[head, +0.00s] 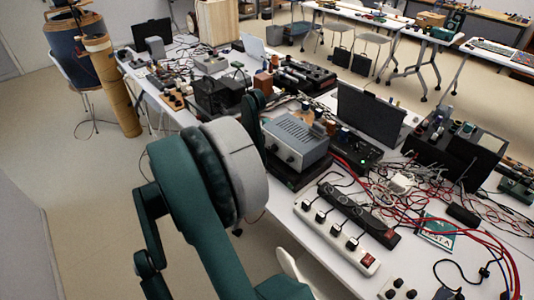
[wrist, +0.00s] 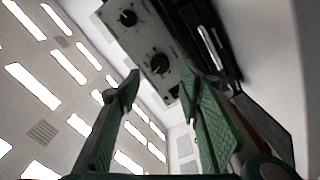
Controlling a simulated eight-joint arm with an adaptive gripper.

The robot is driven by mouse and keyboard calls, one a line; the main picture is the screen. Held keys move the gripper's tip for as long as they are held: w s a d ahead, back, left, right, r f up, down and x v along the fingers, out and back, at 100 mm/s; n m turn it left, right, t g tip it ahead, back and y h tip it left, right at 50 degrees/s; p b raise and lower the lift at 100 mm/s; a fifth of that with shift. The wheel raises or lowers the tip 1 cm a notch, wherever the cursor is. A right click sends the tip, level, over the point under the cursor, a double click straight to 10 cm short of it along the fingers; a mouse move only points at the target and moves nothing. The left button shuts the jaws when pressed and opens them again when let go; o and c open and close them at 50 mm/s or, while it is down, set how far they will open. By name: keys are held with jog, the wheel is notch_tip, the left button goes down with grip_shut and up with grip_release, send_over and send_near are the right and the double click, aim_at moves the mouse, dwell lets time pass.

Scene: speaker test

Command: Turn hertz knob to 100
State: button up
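A grey metal box (head: 297,138) with knobs on its front panel stands on the long table, just right of my arm in the head view. In the wrist view its panel (wrist: 142,40) shows two round black knobs, an upper one (wrist: 128,17) and a lower one (wrist: 159,62). The labels are too small to read, so I cannot tell which is the hertz knob. My gripper (wrist: 162,74) is open and empty. Its green fingertips lie on either side of the lower knob in the picture; contact is not visible. In the head view my arm mostly hides the gripper.
A white power strip (head: 335,237) and a black one (head: 358,215) lie in front of the box. Red and black cables (head: 450,215) tangle to the right. A dark laptop (head: 370,115) stands behind the box.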

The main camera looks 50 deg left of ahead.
aim_at(271, 150)
jog(key=shift+w+b, duration=0.65)
jog(key=shift+w, duration=2.6)
jog(key=c, duration=0.9)
